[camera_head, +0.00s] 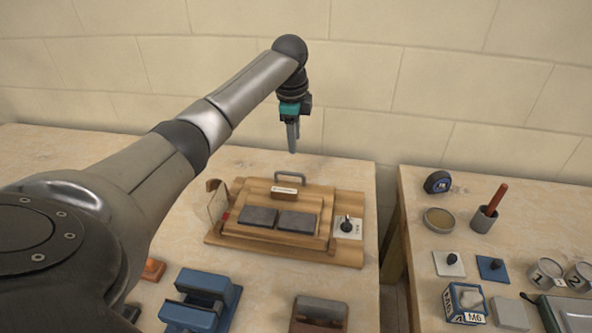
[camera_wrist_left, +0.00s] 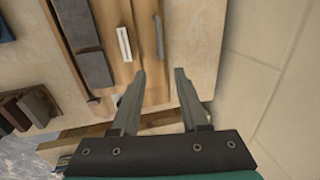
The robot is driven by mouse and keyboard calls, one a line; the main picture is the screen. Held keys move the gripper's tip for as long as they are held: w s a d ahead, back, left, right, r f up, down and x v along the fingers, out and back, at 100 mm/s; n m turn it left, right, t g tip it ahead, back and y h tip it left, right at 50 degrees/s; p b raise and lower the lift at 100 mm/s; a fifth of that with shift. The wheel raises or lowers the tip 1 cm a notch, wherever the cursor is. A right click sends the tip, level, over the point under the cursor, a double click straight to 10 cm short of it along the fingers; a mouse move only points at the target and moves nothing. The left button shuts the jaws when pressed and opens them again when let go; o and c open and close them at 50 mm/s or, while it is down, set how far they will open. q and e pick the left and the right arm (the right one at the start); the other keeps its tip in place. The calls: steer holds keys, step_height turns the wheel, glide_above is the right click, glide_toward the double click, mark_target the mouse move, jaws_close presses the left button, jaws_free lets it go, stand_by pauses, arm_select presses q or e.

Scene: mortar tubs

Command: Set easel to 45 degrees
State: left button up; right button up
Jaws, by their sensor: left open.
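The wooden easel (camera_head: 347,205) sits on the left table, its board looking low or nearly flat. A grey handle (camera_head: 290,177) rises at its back edge and also shows in the left wrist view (camera_wrist_left: 159,38). Two dark grey blocks (camera_head: 278,217) lie on the board, below a small white label. A dark knob (camera_head: 347,224) on a pale plate is at the right, and a pale curved plate (camera_head: 217,201) with a red mark is at the left. My left gripper (camera_head: 292,150) is open and empty, pointing down above and behind the handle. My right gripper is not in view.
Blue clamp-like blocks (camera_head: 202,300), a brown-grey block (camera_head: 318,312) and an orange piece (camera_head: 153,269) lie in front of the easel. A second table at right, across a gap, holds a tape measure (camera_head: 437,182), cups and small tools. A block wall stands close behind.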

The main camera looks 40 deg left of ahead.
mark_target(296, 174)
arm_select(q)
steer(key=f, duration=0.4)
steer(key=w+f+b, duration=0.1)
steer(key=f, duration=0.2)
steer(key=w+a+f+b, duration=0.1)
steer(key=f, duration=0.3)
steer(key=shift+f, duration=0.35)
steer(key=shift+a, duration=0.1)
steer(key=shift+c, duration=0.4)
jaws_close()
stand_by(0.3)
